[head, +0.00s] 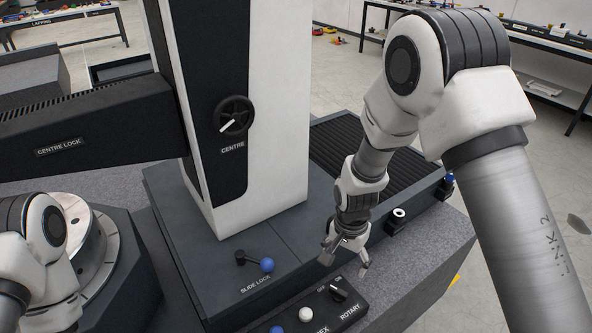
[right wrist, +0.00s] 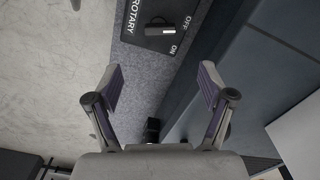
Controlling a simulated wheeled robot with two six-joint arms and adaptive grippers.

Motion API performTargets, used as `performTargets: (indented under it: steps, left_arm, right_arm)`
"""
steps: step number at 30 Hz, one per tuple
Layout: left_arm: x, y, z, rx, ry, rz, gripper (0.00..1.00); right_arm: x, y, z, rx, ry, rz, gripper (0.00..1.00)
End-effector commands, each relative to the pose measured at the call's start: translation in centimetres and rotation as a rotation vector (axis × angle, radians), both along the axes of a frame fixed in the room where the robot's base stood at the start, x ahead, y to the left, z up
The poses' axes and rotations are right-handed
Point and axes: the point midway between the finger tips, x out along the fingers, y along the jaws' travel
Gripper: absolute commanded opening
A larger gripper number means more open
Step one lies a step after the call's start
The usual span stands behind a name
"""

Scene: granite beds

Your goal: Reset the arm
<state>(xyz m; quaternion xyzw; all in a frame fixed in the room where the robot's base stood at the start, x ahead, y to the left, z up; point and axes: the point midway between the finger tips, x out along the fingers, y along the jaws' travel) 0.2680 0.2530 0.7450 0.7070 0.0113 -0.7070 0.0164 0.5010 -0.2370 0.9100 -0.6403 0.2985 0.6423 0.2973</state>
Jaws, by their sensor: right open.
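My right gripper (head: 345,255) hangs at the end of my right arm, above the machine's front edge near the rotary switch panel. In the right wrist view the two fingers of the right gripper (right wrist: 160,85) are spread apart with nothing between them. The black rotary switch (right wrist: 160,27) lies beyond the fingertips, beside the OFF and ON marks; it also shows in the head view (head: 339,295). My left arm shows at the lower left of the head view, but its gripper is out of the picture.
A CENTRE LOCK beam (head: 90,130) reaches left. A round table (head: 100,255) sits at lower left. Benches stand behind; open floor lies at right.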

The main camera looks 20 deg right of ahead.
Motion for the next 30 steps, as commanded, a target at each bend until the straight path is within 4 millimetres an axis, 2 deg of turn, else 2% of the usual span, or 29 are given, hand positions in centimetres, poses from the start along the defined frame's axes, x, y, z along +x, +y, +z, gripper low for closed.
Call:
performTargets:
  steps: [2, 4, 5, 7, 8, 11, 12, 14, 15, 16, 18, 22, 24, 30]
  left_arm:
    - [0.0, 0.0, 0.0, 0.000, 0.000, 0.000, 0.00]
    - [0.0, 0.0, 0.0, 0.000, 0.000, 0.000, 0.00]
    - [0.0, 0.0, 0.0, 0.000, 0.000, 0.000, 0.00]
    - [0.0, 0.0, 0.0, 0.000, 0.000, 0.000, 0.00]
    - [0.0, 0.0, 0.0, 0.000, 0.000, 0.000, 0.00]
    - [0.0, 0.0, 0.0, 0.000, 0.000, 0.000, 0.00]
    - [0.0, 0.0, 0.0, 0.000, 0.000, 0.000, 0.00]
    - [0.0, 0.0, 0.0, 0.000, 0.000, 0.000, 0.00]
    - [0.0, 0.0, 0.0, 0.000, 0.000, 0.000, 0.00]
    - [0.0, 0.0, 0.0, 0.000, 0.000, 0.000, 0.00]
    - [0.0, 0.0, 0.1, 0.000, 0.000, 0.000, 0.00]
    - [0.0, 0.0, 0.0, 0.000, 0.000, 0.000, 0.00]
    - [0.0, 0.0, 0.0, 0.000, 0.000, 0.000, 0.00]
    - [0.0, 0.0, 0.0, 0.000, 0.000, 0.000, 0.00]
  right_arm:
    - [-0.2, 0.0, -0.3, 0.001, 0.007, 0.000, 0.81]
    - [-1.1, 0.0, -1.7, 0.001, 0.039, -0.001, 0.81]
    - [-1.8, -0.1, -2.7, 0.003, 0.064, -0.003, 0.81]
    - [-4.6, -0.2, -5.6, 0.007, 0.146, -0.010, 0.81]
    - [-6.4, -0.3, -6.8, 0.008, 0.193, -0.012, 0.81]
    - [-13.7, -0.7, -11.5, 0.014, 0.330, 0.006, 0.81]
    - [-16.9, -0.9, -13.2, 0.022, 0.363, 0.043, 0.81]
    - [-21.8, -1.2, -15.3, 0.041, 0.384, 0.140, 0.81]
    - [-25.1, -1.4, -16.4, 0.060, 0.377, 0.239, 0.81]
    - [-26.6, -1.5, -16.7, 0.070, 0.349, 0.319, 0.81]
    - [-27.4, -1.5, -16.8, 0.076, 0.246, 0.493, 0.81]
    - [-24.7, -1.5, -16.4, 0.033, 0.049, 0.741, 0.81]
    - [-23.4, -1.5, -16.5, 0.010, -0.005, 0.811, 0.81]
    - [-23.3, -1.6, -16.5, 0.008, -0.008, 0.828, 0.81]
